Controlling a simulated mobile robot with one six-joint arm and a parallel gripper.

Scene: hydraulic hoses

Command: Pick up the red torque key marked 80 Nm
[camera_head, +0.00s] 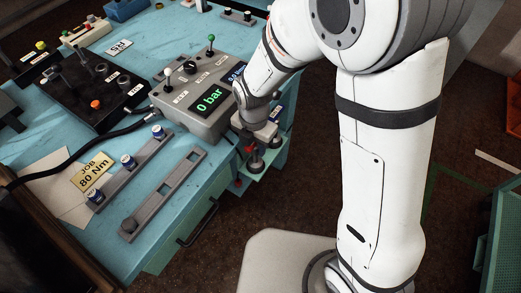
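My gripper (256,148) is low beside the right end of the grey control box, above a small teal ledge at the bench edge. Its fingers are small and partly hidden, so I cannot tell whether they are open or shut. Small red parts (238,183) show just below and left of the gripper at the bench edge. I cannot tell whether they belong to the red torque key, and no 80 Nm marking is readable on them. A yellow card (92,176) reading "JOB 80 Nm" lies on the bench.
A grey rail (112,181) carries blue-topped cylinders (128,160). A second grey rail (180,178) lies beside it. The control box (190,110) displays "0 bar" and has upright levers. A black hose (75,155) crosses the bench. A black valve block (75,100) stands behind.

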